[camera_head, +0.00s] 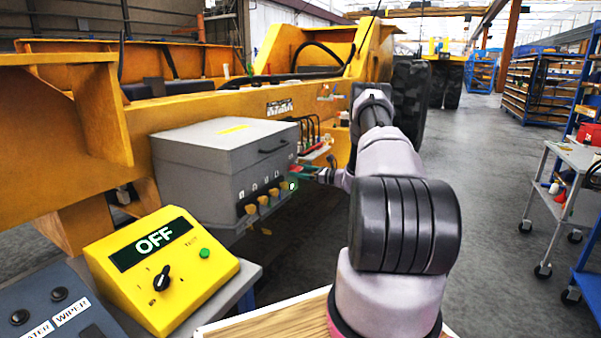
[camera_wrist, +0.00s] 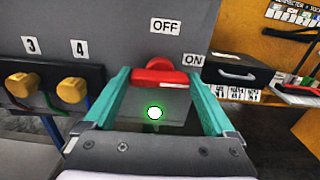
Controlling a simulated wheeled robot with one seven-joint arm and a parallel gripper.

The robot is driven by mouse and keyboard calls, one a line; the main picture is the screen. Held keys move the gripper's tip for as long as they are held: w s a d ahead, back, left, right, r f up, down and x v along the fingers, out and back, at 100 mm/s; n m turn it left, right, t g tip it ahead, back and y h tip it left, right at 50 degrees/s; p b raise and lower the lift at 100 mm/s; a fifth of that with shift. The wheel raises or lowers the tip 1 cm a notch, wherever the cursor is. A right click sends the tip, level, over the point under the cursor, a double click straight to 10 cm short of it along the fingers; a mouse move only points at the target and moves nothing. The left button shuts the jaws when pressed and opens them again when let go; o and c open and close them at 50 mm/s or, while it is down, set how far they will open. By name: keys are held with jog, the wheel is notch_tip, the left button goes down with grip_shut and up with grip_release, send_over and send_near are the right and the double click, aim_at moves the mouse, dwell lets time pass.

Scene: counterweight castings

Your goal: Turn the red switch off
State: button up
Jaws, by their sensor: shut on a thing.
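The red switch (camera_wrist: 162,77) is on the grey box face in the wrist view. Its red bar lies level, with its right end near the ON label (camera_wrist: 193,60). The OFF label (camera_wrist: 165,27) is above it. My gripper (camera_wrist: 158,80) has teal fingers on the left and right of the red bar and is shut on it. In the head view my gripper (camera_head: 305,173) is at the right side of the grey box (camera_head: 215,165), and the switch is mostly hidden there.
Yellow knobs (camera_wrist: 79,91) numbered 3 and 4 sit left of the switch. A black case (camera_wrist: 238,72) is at right. In the head view a yellow panel (camera_head: 160,270) reading OFF stands in front. A grey cart (camera_head: 575,160) is at far right; open floor lies between.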

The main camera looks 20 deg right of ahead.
jog(key=n, duration=1.3)
jog(key=shift+s+f, duration=0.1)
jog(key=shift+f, duration=0.05)
jog(key=shift+n, duration=2.3)
jog(key=o, duration=1.1)
jog(key=shift+c, duration=0.2)
